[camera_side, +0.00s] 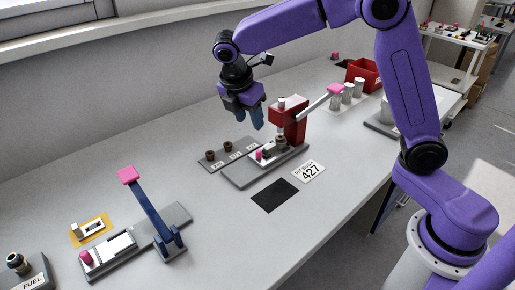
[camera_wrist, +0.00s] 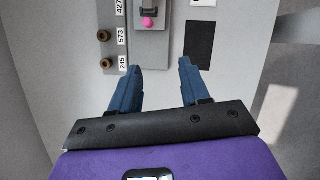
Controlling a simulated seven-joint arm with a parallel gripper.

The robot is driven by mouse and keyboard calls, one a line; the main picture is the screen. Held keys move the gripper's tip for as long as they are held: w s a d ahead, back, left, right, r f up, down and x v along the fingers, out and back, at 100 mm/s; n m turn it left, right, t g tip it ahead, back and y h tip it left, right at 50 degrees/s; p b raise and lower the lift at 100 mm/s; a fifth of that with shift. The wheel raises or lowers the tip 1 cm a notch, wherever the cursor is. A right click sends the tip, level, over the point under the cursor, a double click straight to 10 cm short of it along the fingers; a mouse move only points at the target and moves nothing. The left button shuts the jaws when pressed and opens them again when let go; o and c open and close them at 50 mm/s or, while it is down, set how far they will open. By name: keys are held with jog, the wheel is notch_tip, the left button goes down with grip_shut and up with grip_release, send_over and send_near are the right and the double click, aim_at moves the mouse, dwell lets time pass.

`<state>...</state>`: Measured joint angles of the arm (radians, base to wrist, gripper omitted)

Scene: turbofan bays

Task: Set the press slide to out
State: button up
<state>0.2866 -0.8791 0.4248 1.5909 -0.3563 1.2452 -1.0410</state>
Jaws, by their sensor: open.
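The red press (camera_side: 290,122) stands on a grey base (camera_side: 238,180) in the middle of the bench. Its slide has a pink knob (camera_side: 259,154), low at the near left side of the press body. In the wrist view the pink knob (camera_wrist: 148,22) shows near the top edge, in front of a dark block. I cannot tell how far the slide is drawn out. A dark cylindrical part (camera_side: 281,140) sits beneath the ram. My gripper (camera_side: 248,112) is open and empty, above and behind the base; its fingers (camera_wrist: 159,67) show apart, short of the knob.
A plate (camera_side: 222,160) with brown bushings and number labels lies behind the base. The press lever has a pink grip (camera_side: 335,89). A blue-levered fixture (camera_side: 150,215) stands at left.

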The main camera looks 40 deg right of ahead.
jog(key=w, duration=0.3)
send_near(258, 151)
jog(key=shift+n, duration=0.4)
jog(key=x, duration=0.8)
jog(key=shift+w+d+f, duration=0.1)
jog(key=shift+d+f, duration=0.1)
jog(key=shift+f, duration=0.1)
jog(key=shift+h, duration=0.3)
grip_shut()
